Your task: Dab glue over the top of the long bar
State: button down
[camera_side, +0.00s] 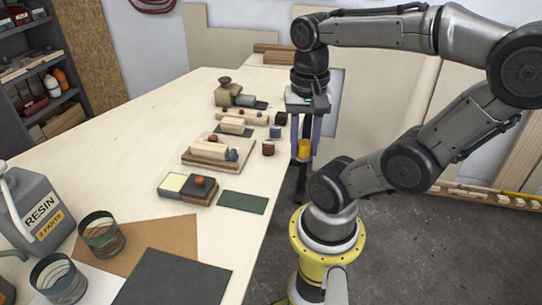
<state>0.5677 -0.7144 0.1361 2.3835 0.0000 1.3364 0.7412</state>
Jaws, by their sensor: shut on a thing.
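My gripper (304,154) is at the right edge of the plywood bench, its two purple fingers pointing down.
A shorter pale block (209,150) sits on a board in front of the bar. A small dark brown cup (268,148) stands near the bench edge. A resin can (34,212) and glass jars (101,235) are at the front left. The left middle of the bench is clear.

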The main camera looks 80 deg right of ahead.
dwell(0.4)
jog(key=w+d+r+n, duration=0.2)
jog(key=w+d+r, duration=0.2)
jog(key=w, duration=0.5)
jog(key=n, duration=0.7)
send_over(175, 182)
notch_tip(175, 182, down, 8)
jog(key=shift+f, duration=2.75)
jog(key=shift+f, duration=0.65)
notch_tip(175, 182, up, 7)
